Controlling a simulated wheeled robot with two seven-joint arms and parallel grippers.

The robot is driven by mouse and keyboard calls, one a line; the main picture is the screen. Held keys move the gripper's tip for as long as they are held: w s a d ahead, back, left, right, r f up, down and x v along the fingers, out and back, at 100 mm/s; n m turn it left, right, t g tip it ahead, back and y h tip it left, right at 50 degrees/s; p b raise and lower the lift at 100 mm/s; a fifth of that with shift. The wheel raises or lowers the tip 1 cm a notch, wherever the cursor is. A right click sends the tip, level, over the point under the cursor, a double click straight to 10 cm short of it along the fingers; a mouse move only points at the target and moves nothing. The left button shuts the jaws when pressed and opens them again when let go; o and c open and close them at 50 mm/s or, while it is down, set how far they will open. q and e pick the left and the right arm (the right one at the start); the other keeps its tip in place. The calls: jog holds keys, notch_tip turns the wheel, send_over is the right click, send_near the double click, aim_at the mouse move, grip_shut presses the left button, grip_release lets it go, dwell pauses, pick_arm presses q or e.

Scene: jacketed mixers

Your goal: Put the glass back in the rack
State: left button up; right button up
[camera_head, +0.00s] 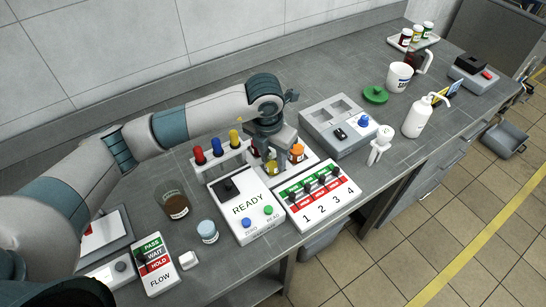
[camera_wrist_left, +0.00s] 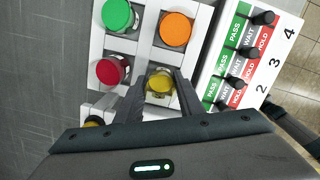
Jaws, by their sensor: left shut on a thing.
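A small glass vial with a yellow cap (camera_wrist_left: 160,82) is between the fingers of my left gripper (camera_wrist_left: 158,98), which is shut on it. The vial is over or in the near right place of the white rack (camera_wrist_left: 139,47); I cannot tell how deep it sits. In the head view my left gripper (camera_head: 270,150) points down over the rack (camera_head: 316,172), and the yellow vial (camera_head: 272,167) shows below it. Green (camera_wrist_left: 117,15), orange (camera_wrist_left: 174,29) and red (camera_wrist_left: 112,70) capped vials fill the other places in sight. My right gripper is not in view.
A READY box (camera_head: 248,207) and a PASS/WAIT/HOLD panel (camera_head: 323,193) stand close in front of the rack. A holder with red, blue and yellow tops (camera_head: 222,158) is just left. A brown beaker (camera_head: 174,201) and small jar (camera_head: 207,231) stand further left.

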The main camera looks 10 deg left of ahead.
pick_arm(q)
jog(key=o, duration=1.7)
jog(key=shift+r, duration=0.15)
jog(key=shift+r+p, duration=1.45)
jog(key=shift+r, duration=1.4)
